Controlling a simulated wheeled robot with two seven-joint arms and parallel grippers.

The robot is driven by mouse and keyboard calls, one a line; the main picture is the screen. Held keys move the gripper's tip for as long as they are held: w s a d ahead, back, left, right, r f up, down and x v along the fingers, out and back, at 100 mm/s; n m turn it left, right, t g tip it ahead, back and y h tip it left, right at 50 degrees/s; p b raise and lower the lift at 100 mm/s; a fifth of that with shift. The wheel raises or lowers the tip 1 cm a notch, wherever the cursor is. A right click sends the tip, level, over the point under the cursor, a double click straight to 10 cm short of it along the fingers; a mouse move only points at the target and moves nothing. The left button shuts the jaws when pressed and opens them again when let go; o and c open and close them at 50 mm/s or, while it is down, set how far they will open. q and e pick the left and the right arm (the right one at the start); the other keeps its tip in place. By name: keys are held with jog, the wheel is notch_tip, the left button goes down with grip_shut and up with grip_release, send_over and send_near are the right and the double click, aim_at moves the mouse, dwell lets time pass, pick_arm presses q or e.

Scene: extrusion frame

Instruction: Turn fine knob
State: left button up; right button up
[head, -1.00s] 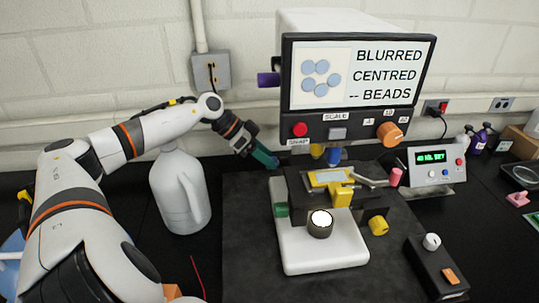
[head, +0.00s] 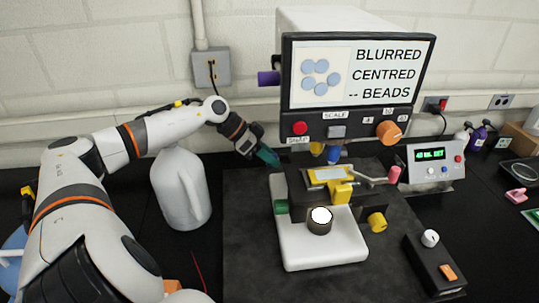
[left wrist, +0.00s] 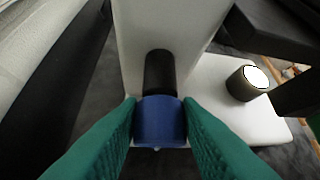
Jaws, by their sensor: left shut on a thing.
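The microscope has a screen (head: 362,72) reading "BLURRED CENTRED -- BEADS" beside a picture of blue-grey discs. My left gripper (head: 272,161) reaches to the left side of the microscope in the head view. In the left wrist view its green fingers (left wrist: 158,128) are shut on a blue knob (left wrist: 159,121), one finger on each side. The knob sits on a black shaft coming from the white body (left wrist: 160,25). In the head view the gripped knob is hidden. The right gripper is not in view.
A white jug (head: 183,190) stands close below my left forearm. A yellow slide holder (head: 341,190) is on the stage, above a lamp (head: 320,220) on the white base (head: 325,255). A control box (head: 435,262) and a green-display unit (head: 433,163) stand at right.

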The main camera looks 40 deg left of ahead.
pick_arm(q)
jog(key=shift+s+d+m+t+y+p, duration=0.15)
jog(key=shift+m+t+y+p, duration=0.15)
jog(key=shift+m+t+y, duration=0.4)
jog(key=shift+f+t+y+b, duration=0.15)
jog(key=shift+t+y+b, duration=0.15)
jog(key=shift+y+b, duration=0.2)
jog(key=shift+m+y, duration=0.3)
jog(key=shift+d, duration=0.1)
jog(key=o, duration=1)
jog(key=shift+c, duration=0.2)
jog(key=shift+s+r, duration=0.1)
jog(key=shift+r, duration=0.15)
jog(key=b+v, duration=0.1)
jog(key=v, duration=1)
jog(key=shift+s+a+b, duration=0.2)
jog(key=shift+s+b, duration=0.2)
